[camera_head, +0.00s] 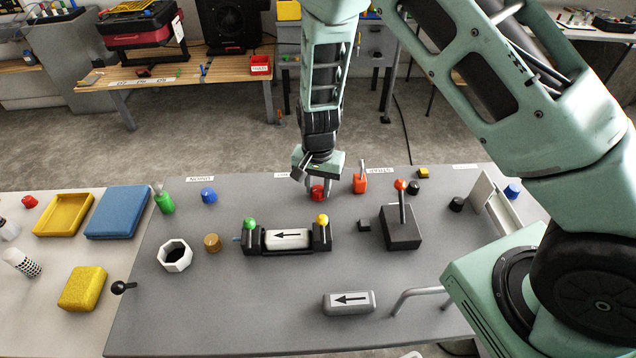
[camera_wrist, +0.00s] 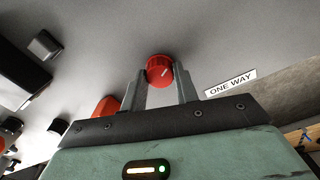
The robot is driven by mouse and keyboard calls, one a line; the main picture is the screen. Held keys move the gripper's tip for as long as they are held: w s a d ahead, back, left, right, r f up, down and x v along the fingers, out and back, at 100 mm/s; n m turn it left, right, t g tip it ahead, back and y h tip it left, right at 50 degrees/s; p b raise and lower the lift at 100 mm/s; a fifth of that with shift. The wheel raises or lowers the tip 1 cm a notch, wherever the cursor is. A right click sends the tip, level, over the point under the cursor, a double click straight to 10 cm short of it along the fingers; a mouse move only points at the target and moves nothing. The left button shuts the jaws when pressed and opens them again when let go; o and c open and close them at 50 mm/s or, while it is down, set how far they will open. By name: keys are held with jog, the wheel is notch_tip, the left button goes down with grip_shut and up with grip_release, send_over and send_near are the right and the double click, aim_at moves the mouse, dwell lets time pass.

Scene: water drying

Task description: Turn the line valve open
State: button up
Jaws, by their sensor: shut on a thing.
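My gripper (camera_head: 318,184) reaches down at the back edge of the grey table, with its fingers around a round red knob (camera_head: 318,192). In the wrist view the two fingers (camera_wrist: 160,78) close on the ribbed knob (camera_wrist: 160,69) from both sides. Which part is the line valve is not marked by name; the knob's base is hidden. A cradle (camera_head: 290,249) with a green-topped and a yellow-topped lever holds a white cartridge (camera_head: 287,238) whose arrow points left.
An orange block with a lever (camera_head: 360,182) stands just right of my gripper. A black box with an orange-topped lever (camera_head: 400,228) is nearer. A second cartridge (camera_head: 349,302) lies in front. A ONE WAY label (camera_wrist: 231,84) is on the table's back edge.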

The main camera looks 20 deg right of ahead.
aim_at(318, 189)
jog(key=m+p, duration=0.1)
jog(key=m, duration=0.4)
dwell(0.6)
jog(key=o, duration=1)
notch_tip(318, 189, up, 18)
jog(key=shift+f+b, duration=0.25)
jog(key=shift+b, duration=0.3)
